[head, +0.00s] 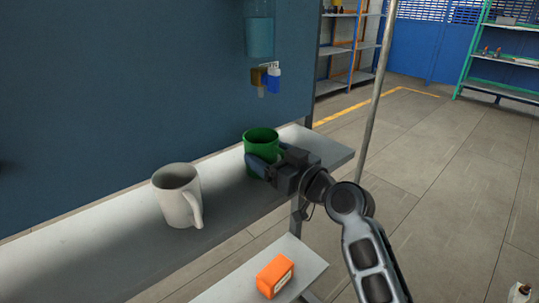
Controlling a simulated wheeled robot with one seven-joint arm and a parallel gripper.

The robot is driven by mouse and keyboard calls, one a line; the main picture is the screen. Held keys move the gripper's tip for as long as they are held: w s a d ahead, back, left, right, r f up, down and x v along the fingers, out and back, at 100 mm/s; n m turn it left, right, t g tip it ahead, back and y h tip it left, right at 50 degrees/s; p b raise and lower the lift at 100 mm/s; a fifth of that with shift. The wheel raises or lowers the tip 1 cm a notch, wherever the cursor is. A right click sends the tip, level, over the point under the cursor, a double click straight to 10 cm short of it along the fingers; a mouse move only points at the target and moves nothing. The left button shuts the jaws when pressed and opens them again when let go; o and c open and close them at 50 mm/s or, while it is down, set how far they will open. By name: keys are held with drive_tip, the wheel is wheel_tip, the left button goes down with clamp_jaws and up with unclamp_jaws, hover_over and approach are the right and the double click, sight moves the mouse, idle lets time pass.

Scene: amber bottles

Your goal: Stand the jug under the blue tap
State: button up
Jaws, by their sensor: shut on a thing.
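A green jug (262,138) stands upright at the right part of the grey shelf, below the tap; I cannot tell whether its base touches the shelf. My gripper (264,165) is shut on the green jug from the front right, and its fingers hide the jug's lower part. The blue tap (273,80) is on the dark blue panel above the jug, with a brown part and a short spout beside it on the left. A clear container of bluish liquid (259,36) hangs above the tap.
A white mug (177,196) stands on the grey shelf (100,245) left of the jug. An orange box (275,275) lies on a lower shelf (310,262). A thin upright pole (377,90) stands right of the shelf. Floor on the right is mostly clear.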

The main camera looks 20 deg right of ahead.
drive_tip(key=shift+f, duration=0.15)
drive_tip(key=o, duration=1)
drive_tip(key=shift+r, duration=0.2)
drive_tip(key=b+v, duration=0.2)
drive_tip(key=v, duration=1)
